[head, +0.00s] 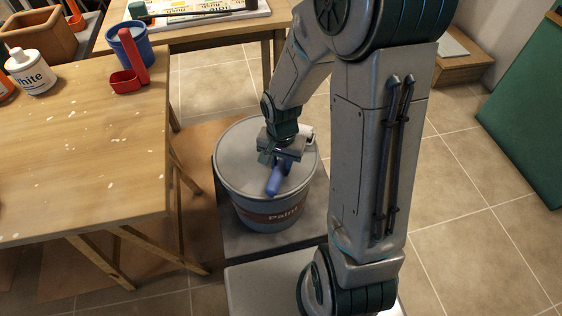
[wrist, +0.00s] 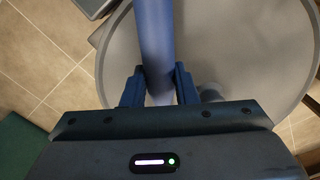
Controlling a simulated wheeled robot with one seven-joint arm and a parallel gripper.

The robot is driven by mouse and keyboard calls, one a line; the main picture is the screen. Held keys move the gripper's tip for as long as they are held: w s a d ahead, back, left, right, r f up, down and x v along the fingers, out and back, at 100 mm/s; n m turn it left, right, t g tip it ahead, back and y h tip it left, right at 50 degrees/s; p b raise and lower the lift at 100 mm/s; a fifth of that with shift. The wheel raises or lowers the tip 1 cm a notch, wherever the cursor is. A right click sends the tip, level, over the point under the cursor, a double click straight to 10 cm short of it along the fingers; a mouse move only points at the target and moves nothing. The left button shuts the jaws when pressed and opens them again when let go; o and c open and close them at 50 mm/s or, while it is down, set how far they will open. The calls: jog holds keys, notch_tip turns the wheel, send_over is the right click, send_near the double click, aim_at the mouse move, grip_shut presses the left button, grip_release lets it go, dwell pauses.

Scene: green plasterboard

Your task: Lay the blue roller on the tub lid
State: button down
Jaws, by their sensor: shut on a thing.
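The blue roller (head: 274,182) is between the fingers of my gripper (head: 280,158), over the top of the paint tub (head: 270,216). In the wrist view the roller's blue shaft (wrist: 154,40) runs up from between the two fingertips of my gripper (wrist: 160,88), which are shut on it. The round grey tub lid (head: 235,165) lies flat on the tub, and it fills much of the wrist view (wrist: 235,50) behind the roller. I cannot tell whether the roller touches the lid. The roller's far end is partly hidden by my gripper.
A wooden table (head: 80,160) stands at the left with a white bottle (head: 32,72), a blue bucket (head: 131,46) and a red scoop-like thing (head: 128,80). Another table (head: 200,40) is behind. A green board (head: 525,110) leans at the right. Tiled floor (head: 450,200) is free there.

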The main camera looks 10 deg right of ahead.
jog(key=shift+f, duration=0.15)
jog(key=c, duration=1.1)
grip_release()
jog(key=shift+o, duration=0.2)
notch_tip(320, 180, up, 14)
jog(key=p, duration=0.2)
jog(key=shift+w, duration=0.15)
jog(key=shift+d, duration=0.1)
jog(key=s+d+r+n+t+p, duration=0.3)
jog(key=s+r+n+p, duration=0.2)
jog(key=s+r, duration=0.4)
notch_tip(320, 180, up, 3)
jog(key=shift+s+f+n, duration=0.15)
jog(key=shift+s+n, duration=0.2)
jog(key=shift+n, duration=0.15)
